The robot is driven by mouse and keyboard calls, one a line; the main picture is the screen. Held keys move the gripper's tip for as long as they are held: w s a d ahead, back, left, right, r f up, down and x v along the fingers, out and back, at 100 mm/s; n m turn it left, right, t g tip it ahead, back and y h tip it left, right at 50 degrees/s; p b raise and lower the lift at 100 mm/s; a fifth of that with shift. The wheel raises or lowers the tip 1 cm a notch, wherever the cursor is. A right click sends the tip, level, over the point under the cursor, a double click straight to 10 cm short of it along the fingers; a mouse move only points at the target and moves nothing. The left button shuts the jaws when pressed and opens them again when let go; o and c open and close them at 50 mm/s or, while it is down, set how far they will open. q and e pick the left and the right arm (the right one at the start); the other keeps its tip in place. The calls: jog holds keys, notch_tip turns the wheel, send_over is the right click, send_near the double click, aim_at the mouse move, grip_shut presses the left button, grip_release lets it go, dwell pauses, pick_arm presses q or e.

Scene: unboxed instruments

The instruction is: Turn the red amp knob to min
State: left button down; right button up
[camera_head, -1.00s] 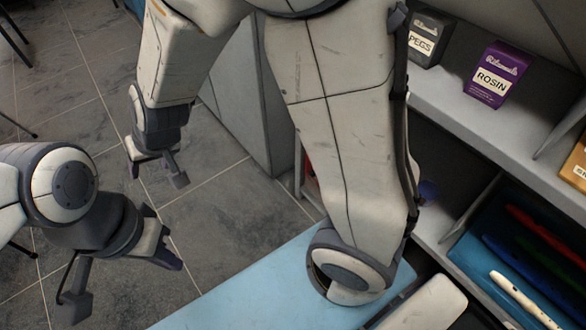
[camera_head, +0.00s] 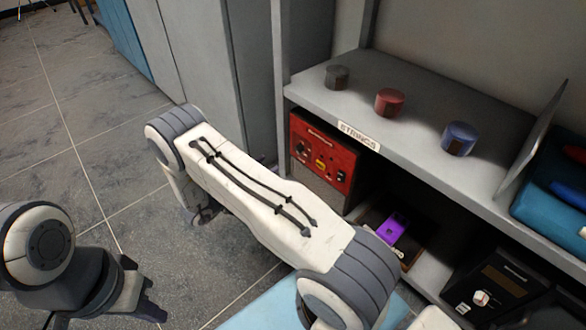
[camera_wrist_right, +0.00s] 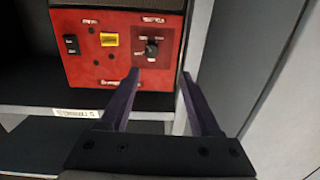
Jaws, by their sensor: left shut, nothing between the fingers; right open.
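The red amp (camera_head: 322,140) stands on a shelf below the strings shelf, its red front facing out. It also shows in the right wrist view (camera_wrist_right: 88,72), where a black knob (camera_wrist_right: 151,47) sits at the right of its panel. My right gripper (camera_wrist_right: 158,76) is open and empty, its two fingers pointing at the panel just below the knob. I see no contact with the knob. In the head view, my right arm hides most of that gripper. My left gripper (camera_head: 141,300) is shut and empty at the lower left, over the floor and far from the amp.
A black switch (camera_wrist_right: 70,44) and a yellow label (camera_wrist_right: 109,40) are left of the knob. A grey cabinet wall (camera_wrist_right: 240,50) stands close on the right. Grey, red (camera_head: 389,102) and blue round tins sit above the amp. A black box (camera_head: 490,290) is lower right.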

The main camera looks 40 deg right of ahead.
aim_at(297, 151)
jog(key=shift+g+h, duration=0.3)
jog(key=shift+g, duration=0.2)
jog(key=d+b, duration=0.1)
jog(key=d, duration=0.2)
jog(key=d+b, duration=0.2)
jog(key=d, duration=0.2)
jog(key=d+f+b, duration=0.1)
jog(key=d+b, duration=0.1)
jog(key=d, duration=0.1)
jog(key=shift+s+d, duration=0.15)
jog(key=shift+s, duration=0.05)
jog(key=shift+d+r, duration=0.15)
jog(key=shift+d, duration=0.15)
grip_shut()
